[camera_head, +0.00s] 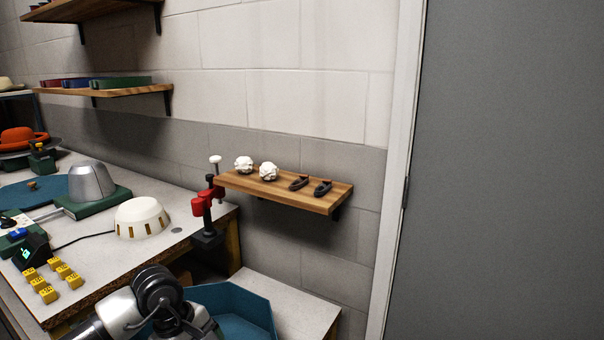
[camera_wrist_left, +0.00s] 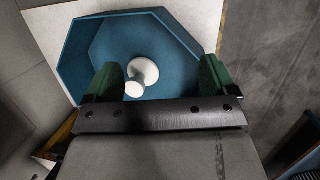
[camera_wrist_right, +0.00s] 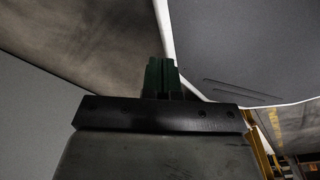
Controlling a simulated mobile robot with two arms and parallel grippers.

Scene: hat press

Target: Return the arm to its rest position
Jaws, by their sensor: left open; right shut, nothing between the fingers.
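My left arm (camera_head: 165,305) shows at the bottom of the head view, in front of a blue bin (camera_head: 235,305). My left gripper (camera_wrist_left: 160,75) is open, with its green fingers apart over the bin. The bin also shows in the left wrist view (camera_wrist_left: 90,45). A white knob-shaped thing (camera_wrist_left: 145,70) lies inside the bin, between the fingers in the picture; nothing is gripped. My right gripper (camera_wrist_right: 161,75) shows only in the right wrist view. Its green fingers are together and empty, with floor and plain surfaces beyond.
The workbench (camera_head: 170,235) holds a metal hat form (camera_head: 92,180), a white dome (camera_head: 142,218), several yellow blocks (camera_head: 45,293) and a red clamp (camera_head: 204,205) at its edge. A wooden shelf (camera_head: 285,190) with small items projects from the wall. A grey door (camera_head: 505,170) stands at right.

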